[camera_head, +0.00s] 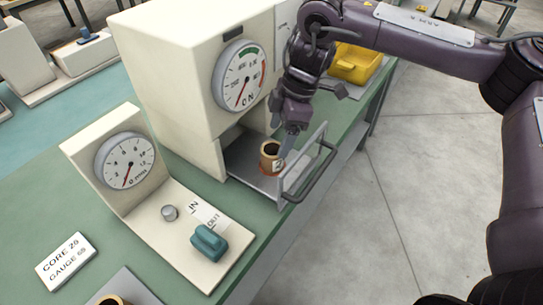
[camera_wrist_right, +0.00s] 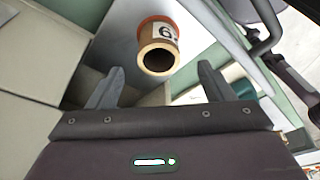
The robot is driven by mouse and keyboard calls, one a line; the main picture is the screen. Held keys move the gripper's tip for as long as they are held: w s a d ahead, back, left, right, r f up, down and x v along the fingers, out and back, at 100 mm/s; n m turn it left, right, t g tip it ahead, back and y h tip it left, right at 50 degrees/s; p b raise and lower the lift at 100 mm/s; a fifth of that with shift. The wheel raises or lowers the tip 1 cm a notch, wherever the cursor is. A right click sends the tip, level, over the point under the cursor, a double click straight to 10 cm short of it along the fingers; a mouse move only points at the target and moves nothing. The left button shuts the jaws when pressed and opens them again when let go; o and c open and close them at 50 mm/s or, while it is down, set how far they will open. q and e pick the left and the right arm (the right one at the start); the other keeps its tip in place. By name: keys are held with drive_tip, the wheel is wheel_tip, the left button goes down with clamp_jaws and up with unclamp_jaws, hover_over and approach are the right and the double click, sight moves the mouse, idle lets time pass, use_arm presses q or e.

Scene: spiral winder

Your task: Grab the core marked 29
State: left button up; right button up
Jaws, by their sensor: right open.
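A tan cylindrical core (camera_head: 269,157) with a dark hollow and a reddish-orange base band stands on the pulled-out metal tray (camera_head: 246,156) of the large cream machine. Its white label shows a "2" in the head view; the rest is hidden. In the right wrist view the core (camera_wrist_right: 159,45) shows ahead of the fingers, its label upside down and partly cut off. My right gripper (camera_head: 290,140) is open and empty, just above and beside the core, not closed around it. My left gripper is not in view.
A card (camera_head: 66,262) reads CORE 29, GAUGE 65. A tray handle (camera_head: 312,176) rises at the tray's right. A small gauge stand (camera_head: 126,161) with a teal knob (camera_head: 209,242) sits in front. Another core (camera_head: 112,299) shows at the bottom edge. A yellow bin (camera_head: 354,66) stands behind.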

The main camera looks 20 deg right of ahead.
sight(273, 150)
drive_tip(key=p+x, duration=0.1)
drive_tip(key=x, duration=0.5)
drive_tip(key=shift+w+r, duration=0.1)
drive_tip(key=c, duration=1)
drive_tip(key=shift+r, duration=0.1)
drive_tip(key=shift+c, duration=0.2)
